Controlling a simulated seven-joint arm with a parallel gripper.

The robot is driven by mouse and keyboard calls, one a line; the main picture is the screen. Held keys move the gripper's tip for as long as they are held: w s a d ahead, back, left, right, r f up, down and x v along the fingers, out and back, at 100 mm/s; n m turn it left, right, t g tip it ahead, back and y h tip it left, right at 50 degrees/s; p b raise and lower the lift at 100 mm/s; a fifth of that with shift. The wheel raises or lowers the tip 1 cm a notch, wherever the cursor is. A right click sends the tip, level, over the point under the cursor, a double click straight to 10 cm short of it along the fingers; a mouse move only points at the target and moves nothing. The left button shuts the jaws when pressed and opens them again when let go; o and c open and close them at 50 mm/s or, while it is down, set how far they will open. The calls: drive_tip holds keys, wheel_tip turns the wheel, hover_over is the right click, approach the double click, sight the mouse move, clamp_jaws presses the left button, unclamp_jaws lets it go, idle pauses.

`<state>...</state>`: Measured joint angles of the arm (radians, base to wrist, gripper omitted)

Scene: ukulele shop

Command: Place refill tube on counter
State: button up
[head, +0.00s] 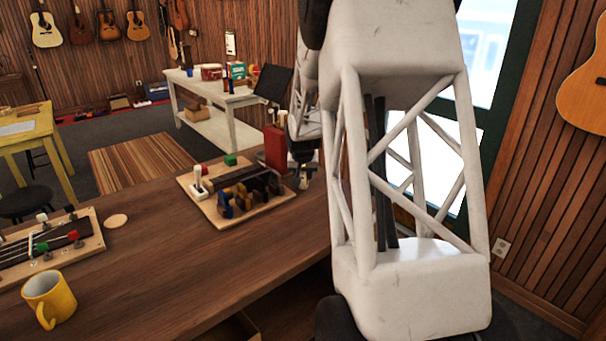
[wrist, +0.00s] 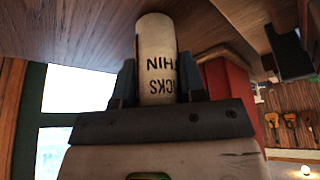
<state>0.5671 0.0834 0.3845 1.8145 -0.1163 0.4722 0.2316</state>
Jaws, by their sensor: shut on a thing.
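In the head view my gripper (head: 303,180) is at the back right of the brown wooden counter (head: 225,265), right of a red box. The tube is small there and hard to make out, so I cannot tell whether it touches the counter. Wood also shows above the tube in the wrist view.
A wooden board (head: 225,217) with picks and small parts lies just left of my gripper. The red box (head: 276,148) stands close beside it. A yellow mug (head: 48,300) and a fretboard jig (head: 50,240) are at the left. The counter's front middle is clear.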

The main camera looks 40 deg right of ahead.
drive_tip(key=shift+f, duration=0.15)
drive_tip(key=o, duration=0.9)
drive_tip(key=v, duration=1.2)
drive_tip(key=shift+w+d, duration=0.1)
idle(0.4)
